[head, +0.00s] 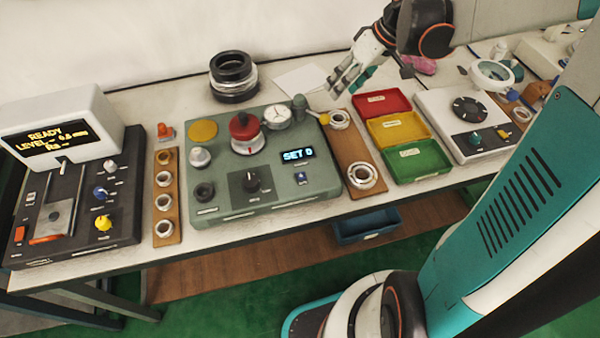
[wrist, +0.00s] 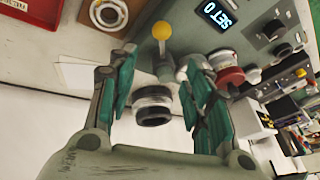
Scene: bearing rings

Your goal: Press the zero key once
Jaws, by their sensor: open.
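The grey-green gauge station (head: 222,205) stands on the bench, with a lit display (head: 298,155) reading "SET 0". A small blue key (head: 302,177) sits just below that display; its label is too small to read, so I cannot confirm it is the zero key. My gripper (head: 345,88) is in the air above the bench, behind and right of the station, apart from the key. In the wrist view my gripper (wrist: 160,95) has its teal fingers spread with nothing held between them. The display (wrist: 218,14) shows at the top there; I cannot make out the key.
The station carries a red-topped spindle (head: 245,132), a dial gauge (head: 277,117) and a yellow-ball lever (wrist: 161,30). Stacked dark rings (head: 233,78) stand behind. A ring board (head: 352,155) and coloured trays (head: 397,130) lie right; a black console (head: 75,215) stands left.

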